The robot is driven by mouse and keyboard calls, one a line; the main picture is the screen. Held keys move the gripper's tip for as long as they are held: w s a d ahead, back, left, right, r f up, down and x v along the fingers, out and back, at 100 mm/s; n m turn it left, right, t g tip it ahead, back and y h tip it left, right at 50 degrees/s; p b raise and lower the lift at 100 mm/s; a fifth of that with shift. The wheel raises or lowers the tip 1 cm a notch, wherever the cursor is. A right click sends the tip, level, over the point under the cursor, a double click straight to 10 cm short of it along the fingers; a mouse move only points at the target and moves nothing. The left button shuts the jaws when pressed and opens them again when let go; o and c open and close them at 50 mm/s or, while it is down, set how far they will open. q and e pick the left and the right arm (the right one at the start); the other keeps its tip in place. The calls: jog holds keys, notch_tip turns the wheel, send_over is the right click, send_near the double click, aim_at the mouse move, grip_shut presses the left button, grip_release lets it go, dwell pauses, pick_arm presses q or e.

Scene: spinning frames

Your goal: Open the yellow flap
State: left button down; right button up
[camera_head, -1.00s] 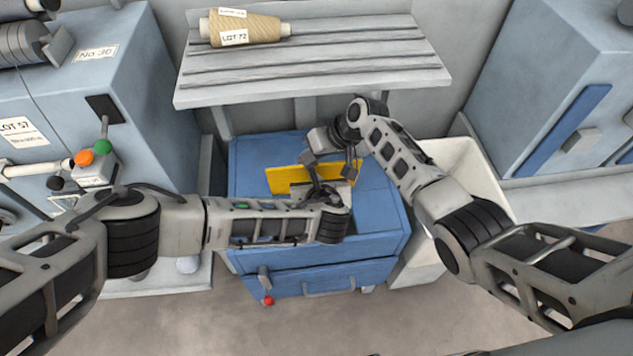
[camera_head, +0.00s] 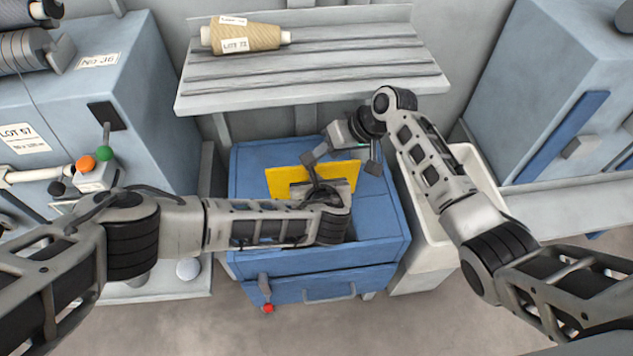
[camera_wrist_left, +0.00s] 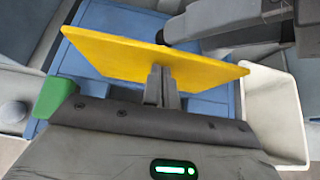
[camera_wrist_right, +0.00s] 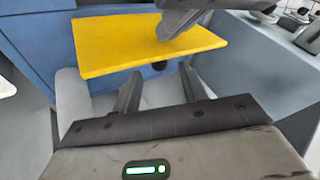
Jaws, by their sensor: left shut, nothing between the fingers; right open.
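The yellow flap (camera_head: 285,181) stands tilted up over the top of the blue cabinet (camera_head: 378,215). It also shows as a flat panel in the left wrist view (camera_wrist_left: 110,55) and the right wrist view (camera_wrist_right: 105,48). My left gripper (camera_head: 312,170) is shut and empty, its fingertips (camera_wrist_left: 159,75) at the flap's face; I cannot tell if they touch. My right gripper (camera_head: 343,162) is open above the flap's right end. In the right wrist view its fingers (camera_wrist_right: 158,85) point at the flap's near edge with nothing between them. The flap's hinge is not clearly visible.
A shelf (camera_head: 320,75) with a yarn cone (camera_head: 245,35) hangs behind the cabinet. A white bin (camera_head: 425,240) stands right of it. A machine with orange and green knobs (camera_head: 95,158) is at left. A red-tipped lever (camera_head: 267,295) is on the cabinet's front.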

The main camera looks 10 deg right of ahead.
jog(key=shift+s+d+r+n+t, duration=0.2)
jog(key=shift+d+r+n+t, duration=0.15)
jog(key=shift+r+n+t, duration=0.15)
jog(key=shift+s+d+r+n+t, duration=0.2)
jog(key=shift+d+r+n+t, duration=0.2)
jog(key=shift+r, duration=0.15)
jog(key=shift+s+d+r+n+t, duration=0.25)
jog(key=shift+d+n+t, duration=0.1)
jog(key=shift+n+t, duration=0.35)
jog(key=s+d+f+m+t+h, duration=0.1)
jog(key=s+f+m+t, duration=0.1)
jog(key=s, duration=0.9)
jog(key=s+d+f+m+t+h, duration=0.2)
jog(key=s+f, duration=0.3)
jog(key=s, duration=0.6)
jog(key=shift+s+d, duration=0.15)
jog(key=shift+s, duration=0.25)
